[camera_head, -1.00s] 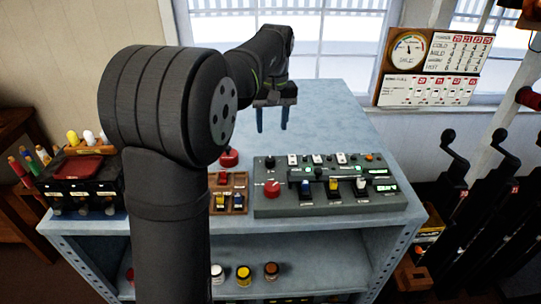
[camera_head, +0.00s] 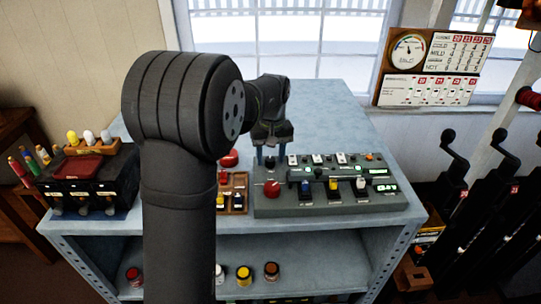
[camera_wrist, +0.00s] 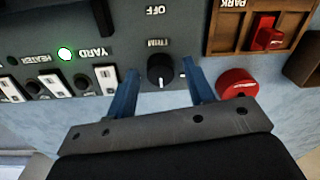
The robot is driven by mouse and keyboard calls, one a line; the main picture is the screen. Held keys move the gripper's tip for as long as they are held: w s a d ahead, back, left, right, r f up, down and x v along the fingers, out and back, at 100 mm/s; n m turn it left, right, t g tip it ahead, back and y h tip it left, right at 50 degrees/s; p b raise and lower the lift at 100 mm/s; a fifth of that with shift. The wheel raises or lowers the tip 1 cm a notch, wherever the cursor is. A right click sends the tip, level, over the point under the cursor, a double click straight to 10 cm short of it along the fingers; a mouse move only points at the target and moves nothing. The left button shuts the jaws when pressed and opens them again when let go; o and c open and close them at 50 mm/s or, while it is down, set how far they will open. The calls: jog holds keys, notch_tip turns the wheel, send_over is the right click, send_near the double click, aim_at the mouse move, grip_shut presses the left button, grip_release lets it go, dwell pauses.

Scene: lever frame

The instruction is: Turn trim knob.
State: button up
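The trim knob (camera_wrist: 160,70) is a small black round knob at the back left of the grey control panel (camera_head: 330,207), with its TRIM label beside it in the wrist view. A short white mark shows on its lower side there. In the head view the knob (camera_head: 270,162) is small and partly behind my fingers. My gripper (camera_wrist: 161,74) is open, with one blue finger on each side of the knob in the wrist view. Gaps show between the knob and both fingers. My gripper also shows in the head view (camera_head: 270,152); I cannot tell its exact height.
A red round button (camera_wrist: 237,84) sits close outside one finger. White switches (camera_wrist: 105,78) and a green lamp (camera_wrist: 65,53) are on the other side. A large red knob (camera_head: 272,188) and several levers are nearer the front. The blue tabletop (camera_head: 325,105) behind is clear.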

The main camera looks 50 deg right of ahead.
jog(key=c, duration=0.8)
jog(key=shift+c, duration=0.2)
jog(key=shift+m, duration=3.2)
jog(key=o, duration=1)
jog(key=shift+r, duration=0.1)
